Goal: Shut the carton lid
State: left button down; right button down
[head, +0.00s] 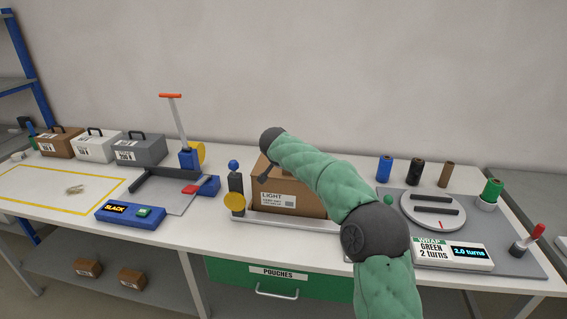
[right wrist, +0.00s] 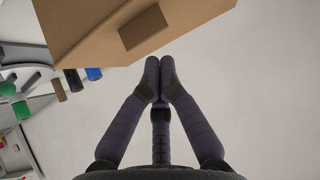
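A brown carton with a white LIGHT label (head: 288,207) stands on the bench at the middle of the head view. Its top is largely hidden behind my green-sleeved right arm, so how far the lid is open cannot be told there. In the right wrist view, brown carton board (right wrist: 85,38) with a smaller darker flap or tab (right wrist: 145,28) fills the upper part. My right gripper (right wrist: 160,68) has its fingertips together, with nothing visible between them, just below that board; contact cannot be told. My left gripper is in neither view.
The carton stands behind a pale rail (head: 285,222), with a dark post and yellow disc (head: 234,203) at its left. A round turntable (head: 433,211), several spools and a wrap display (head: 450,254) are at right. A blue SLACK device (head: 130,214) and lever press (head: 188,158) are at left.

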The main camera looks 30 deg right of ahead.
jog(key=s+a+f, duration=0.3)
jog(key=s+a, duration=0.2)
jog(key=s, duration=0.1)
jog(key=shift+s+f, duration=0.25)
